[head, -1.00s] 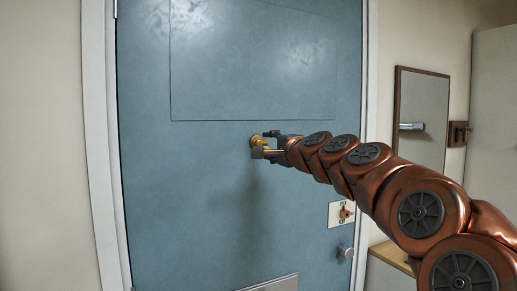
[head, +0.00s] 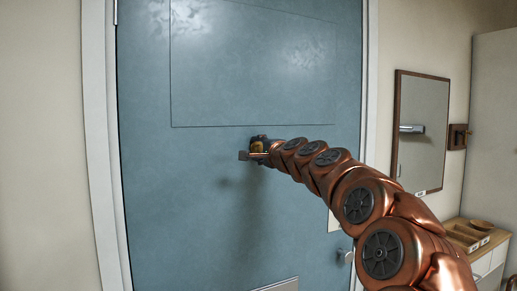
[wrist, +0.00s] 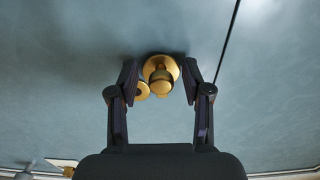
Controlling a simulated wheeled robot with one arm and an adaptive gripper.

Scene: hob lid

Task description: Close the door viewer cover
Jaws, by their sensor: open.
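The brass door viewer (wrist: 157,65) is fixed to the blue door (head: 200,90). In the wrist view its round base and short barrel show between my fingers. The cover (wrist: 143,90), a small brass disc, sits beside the barrel at its lower left, close to the left finger; whether they touch I cannot tell. My gripper (wrist: 160,72) is open, with one finger on each side of the viewer. In the head view my gripper (head: 252,148) is at the door, and its fingers hide most of the viewer.
A door knob (head: 345,256) and a partly hidden lock plate (head: 335,222) are at the lower right of the door. A mirror (head: 420,130) hangs on the right wall above a cabinet with a wooden tray (head: 468,235). The door around the viewer is flat and clear.

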